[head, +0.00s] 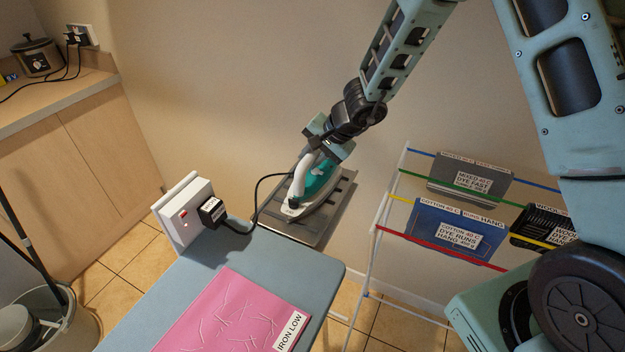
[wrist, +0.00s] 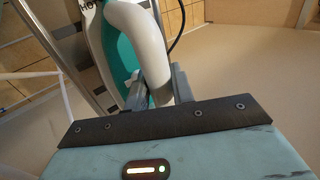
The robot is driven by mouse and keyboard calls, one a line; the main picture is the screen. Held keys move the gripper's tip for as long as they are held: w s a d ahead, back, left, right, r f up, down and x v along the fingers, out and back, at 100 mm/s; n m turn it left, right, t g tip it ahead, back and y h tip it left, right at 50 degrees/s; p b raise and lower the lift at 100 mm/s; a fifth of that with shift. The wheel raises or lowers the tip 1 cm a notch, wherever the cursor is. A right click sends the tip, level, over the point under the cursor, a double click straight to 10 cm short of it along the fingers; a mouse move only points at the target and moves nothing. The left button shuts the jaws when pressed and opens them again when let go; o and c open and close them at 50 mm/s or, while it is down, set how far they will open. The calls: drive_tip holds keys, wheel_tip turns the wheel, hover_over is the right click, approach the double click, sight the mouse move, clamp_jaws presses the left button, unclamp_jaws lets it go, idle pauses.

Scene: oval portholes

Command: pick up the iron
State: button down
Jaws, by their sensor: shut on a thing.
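The iron (head: 312,184) is white and teal with a pale handle, and it is at the metal rest (head: 330,220) at the far end of the ironing board. My gripper (head: 322,152) comes down from the upper right and is shut on the iron's handle end. In the wrist view the iron (wrist: 121,50) fills the upper middle, with my gripper's fingers (wrist: 158,88) at its white handle. I cannot tell whether the iron touches the rest. A black cord runs from the iron to a plug in a white socket block (head: 183,215).
The blue-grey ironing board (head: 235,262) carries a pink cloth (head: 222,318) labelled "IRON LOW". A drying rack (head: 385,215) with several hung items stands at right. A wooden counter (head: 60,100) with a pot is at left, and a bucket (head: 65,320) stands below it.

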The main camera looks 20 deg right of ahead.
idle(0.5)
drive_tip(key=shift+w+r, duration=0.1)
drive_tip(key=shift+r, duration=0.05)
drive_tip(key=shift+r, duration=0.1)
drive_tip(key=shift+r, duration=0.25)
wheel_tip(320, 180, up, 9)
drive_tip(key=p, duration=0.3)
drive_tip(key=shift+r+p, duration=0.15)
drive_tip(key=shift+p, duration=0.2)
drive_tip(key=c, duration=1.8)
unclamp_jaws()
drive_tip(key=shift+c, duration=0.2)
drive_tip(key=c, duration=0.3)
